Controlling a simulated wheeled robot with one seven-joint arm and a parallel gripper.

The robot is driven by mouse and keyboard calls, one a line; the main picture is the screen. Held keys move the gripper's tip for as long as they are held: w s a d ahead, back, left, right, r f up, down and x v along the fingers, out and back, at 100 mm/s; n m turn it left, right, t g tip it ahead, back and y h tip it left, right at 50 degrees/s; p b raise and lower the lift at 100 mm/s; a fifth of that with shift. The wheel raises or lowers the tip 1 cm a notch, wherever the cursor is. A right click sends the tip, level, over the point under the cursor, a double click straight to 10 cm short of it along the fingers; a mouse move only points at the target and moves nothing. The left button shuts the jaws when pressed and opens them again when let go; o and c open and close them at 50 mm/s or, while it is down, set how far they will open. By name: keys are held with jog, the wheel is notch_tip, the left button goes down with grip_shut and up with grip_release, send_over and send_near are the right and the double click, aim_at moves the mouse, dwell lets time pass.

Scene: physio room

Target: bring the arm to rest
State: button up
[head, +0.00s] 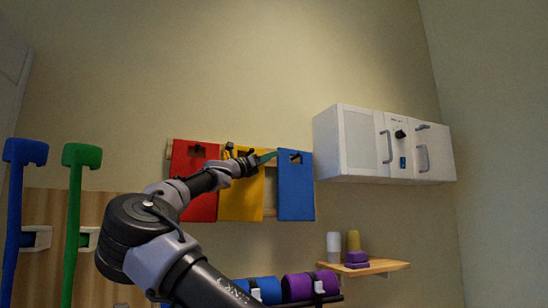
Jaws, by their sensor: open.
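My arm reaches up from the bottom of the head view towards the wall. My gripper (258,160) is at its far end, open, in front of the yellow hanging panel (242,199) and near its top edge. The red panel (203,207) hangs to the left, partly behind my arm. The blue panel (296,190) hangs just right of the gripper. I cannot tell whether the gripper touches any panel.
A white wall cabinet (355,142) is up to the right. A wooden shelf (385,267) below it carries a white bottle (333,247), a yellow bottle (353,241) and purple blocks (357,258). Blue (266,290) and purple rolls (298,287) sit low.

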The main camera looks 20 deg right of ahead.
jog(key=v, duration=0.8)
jog(key=s+a+r+n+t+y, duration=0.4)
jog(key=s+a+r+n+t, duration=0.5)
jog(key=s+r+n, duration=0.25)
jog(key=s+r+n+t+y, duration=0.1)
jog(key=s+n+t+y, duration=0.2)
jog(key=s+n+y, duration=0.5)
jog(key=s+d+f+n+g+y, duration=0.3)
jog(key=f+n, duration=0.4)
jog(key=f, duration=0.6)
jog(key=s+d+f+n+g+y, duration=0.3)
jog(key=f+n, duration=0.5)
jog(key=f, duration=0.6)
jog(key=s+d+f+n+g+y, duration=0.3)
jog(key=s+f+n+g+y, duration=0.2)
jog(key=f, duration=0.8)
jog(key=s+n+g, duration=0.2)
jog(key=n, duration=0.1)
jog(key=shift+d+f, duration=0.15)
jog(key=shift+f, duration=0.2)
